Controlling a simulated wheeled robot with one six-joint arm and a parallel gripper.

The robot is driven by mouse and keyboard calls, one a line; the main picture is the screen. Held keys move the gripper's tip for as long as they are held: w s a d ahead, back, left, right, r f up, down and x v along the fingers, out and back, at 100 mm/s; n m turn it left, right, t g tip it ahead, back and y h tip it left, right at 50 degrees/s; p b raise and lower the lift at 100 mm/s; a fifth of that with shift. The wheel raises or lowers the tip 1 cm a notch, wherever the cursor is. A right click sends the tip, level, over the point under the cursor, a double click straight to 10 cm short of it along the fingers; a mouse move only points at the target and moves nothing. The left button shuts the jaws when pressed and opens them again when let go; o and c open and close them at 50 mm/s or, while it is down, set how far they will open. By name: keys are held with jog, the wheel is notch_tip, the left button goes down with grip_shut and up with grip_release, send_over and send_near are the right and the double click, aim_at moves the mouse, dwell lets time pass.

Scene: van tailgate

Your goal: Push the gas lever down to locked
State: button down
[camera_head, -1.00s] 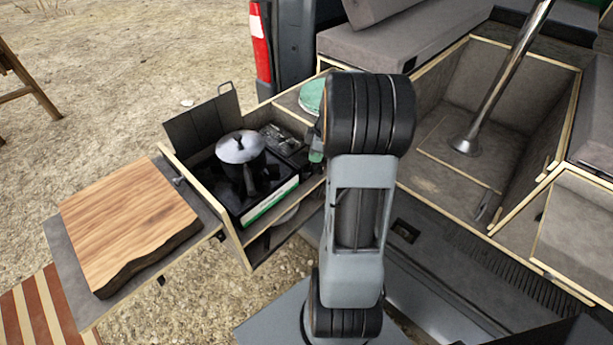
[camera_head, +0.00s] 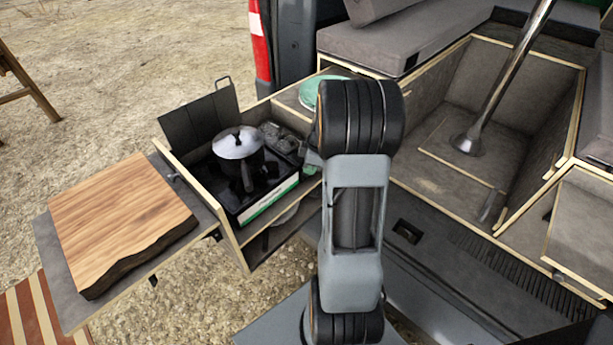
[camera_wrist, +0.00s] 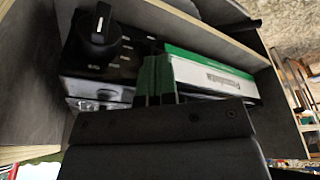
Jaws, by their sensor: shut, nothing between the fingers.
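The camp stove shows in the head view (camera_head: 268,203), in the open box with a pot on it. In the wrist view I see its black control panel with a round black knob (camera_wrist: 100,38), and its green and white front strip (camera_wrist: 215,75). I cannot clearly make out the gas lever in either view; my fingers and gripper body cover part of the stove's front. My gripper (camera_wrist: 157,80) is shut and empty, its fingertips close in front of the panel, right of the knob. I cannot tell whether they touch anything. In the head view my arm mostly hides the gripper.
A lidded pot (camera_head: 240,160) stands on the stove. A wooden cutting board (camera_head: 120,225) lies on the side shelf at left. The box's wooden walls (camera_head: 228,235) closely surround the stove. The van's open compartments lie at right.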

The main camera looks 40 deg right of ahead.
jog(key=shift+f, duration=0.25)
jog(key=shift+b+x, duration=1.05)
jog(key=shift+b, duration=0.1)
jog(key=shift+s+d+r+p, duration=0.15)
jog(key=shift+r+p, duration=0.1)
jog(key=shift+p, duration=0.05)
jog(key=shift+s+d+r, duration=0.3)
jog(key=shift+s+d, duration=0.2)
jog(key=shift+d, duration=0.05)
jog(key=shift+s+d+r, duration=0.25)
jog(key=shift+s+d, duration=0.2)
jog(key=shift+d, duration=0.15)
jog(key=v, duration=1.4)
jog(key=shift+f, duration=0.1)
